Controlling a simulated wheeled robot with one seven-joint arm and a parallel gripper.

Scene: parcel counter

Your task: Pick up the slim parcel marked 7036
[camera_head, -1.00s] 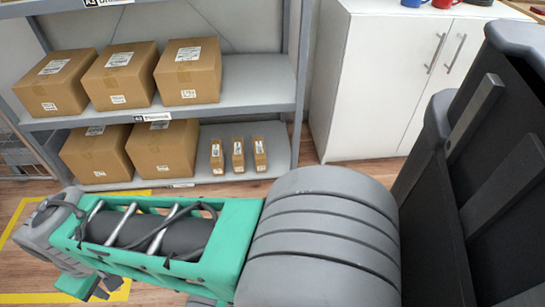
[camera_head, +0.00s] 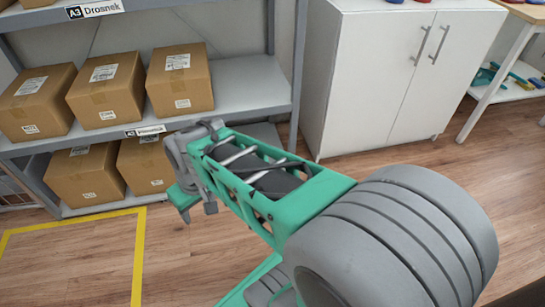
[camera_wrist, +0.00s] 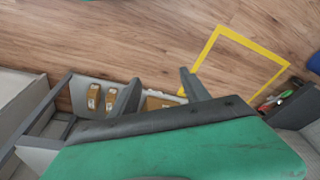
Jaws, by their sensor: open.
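Two slim brown parcels (camera_wrist: 93,97) (camera_wrist: 110,99) with white labels stand on the shelf in the wrist view; their numbers are too small to read. A brown patch between the fingers is partly hidden, and I cannot tell whether it is a third slim parcel. In the head view my arm hides the slim parcels. My gripper (camera_head: 196,207) is open and empty in front of the lower shelf's right part. Its two dark fingers stand apart in the wrist view (camera_wrist: 162,88), to the right of the two slim parcels.
Large cartons stand on the middle shelf (camera_head: 245,90) and the lower shelf (camera_head: 97,207). A white cabinet (camera_head: 365,90) stands to the right of the rack. Yellow tape (camera_head: 138,255) marks the wooden floor, which is clear at the right.

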